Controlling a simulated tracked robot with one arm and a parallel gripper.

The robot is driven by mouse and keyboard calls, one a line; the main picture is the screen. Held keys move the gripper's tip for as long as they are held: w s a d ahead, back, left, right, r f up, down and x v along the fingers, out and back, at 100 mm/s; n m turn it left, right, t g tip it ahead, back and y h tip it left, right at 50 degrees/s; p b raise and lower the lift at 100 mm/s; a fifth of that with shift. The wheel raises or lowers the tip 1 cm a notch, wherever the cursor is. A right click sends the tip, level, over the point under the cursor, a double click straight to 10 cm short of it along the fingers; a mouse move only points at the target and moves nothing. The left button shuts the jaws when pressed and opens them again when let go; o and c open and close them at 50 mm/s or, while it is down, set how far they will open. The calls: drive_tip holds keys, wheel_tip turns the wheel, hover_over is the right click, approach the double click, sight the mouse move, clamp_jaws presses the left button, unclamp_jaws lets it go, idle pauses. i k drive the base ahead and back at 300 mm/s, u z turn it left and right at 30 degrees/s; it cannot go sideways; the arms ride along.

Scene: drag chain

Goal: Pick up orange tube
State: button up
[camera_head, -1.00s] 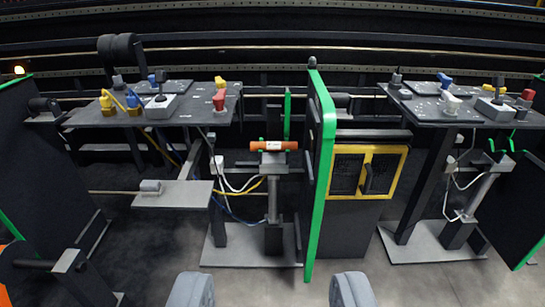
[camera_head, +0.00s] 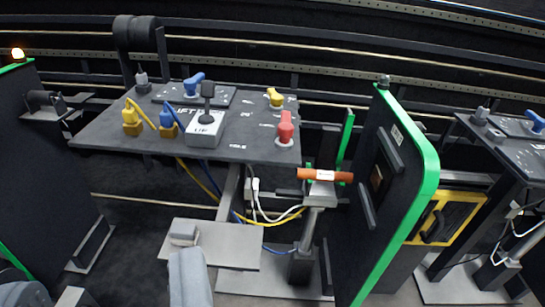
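The orange tube (camera_head: 309,174) is a short horizontal cylinder with a white label. It lies across a grey support at the top of a metal post, right of the dark control table. My gripper (camera_head: 103,272) shows at the lower left as two grey fingers set wide apart, with nothing between them. It is open. Its right finger overlaps the small grey shelf in the picture. The tube is above and to the right of both fingers, clear of them.
A dark panel with a green edge (camera_head: 425,165) stands just right of the tube. The control table (camera_head: 100,135) carries yellow, blue and red knobs. A low grey shelf (camera_head: 225,236) and cables are below it. A yellow-framed box (camera_head: 468,204) is beyond the panel.

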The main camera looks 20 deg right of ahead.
sight(325, 175)
drive_tip(key=u, duration=0.05)
drive_tip(key=i, duration=1.35)
drive_tip(key=z, duration=0.95)
drive_tip(key=i, duration=0.6)
drive_tip(key=z, duration=0.35)
drive_tip(key=k, duration=0.9)
drive_tip(key=z, duration=0.15)
drive_tip(key=i, duration=0.9)
drive_tip(key=u, duration=0.05)
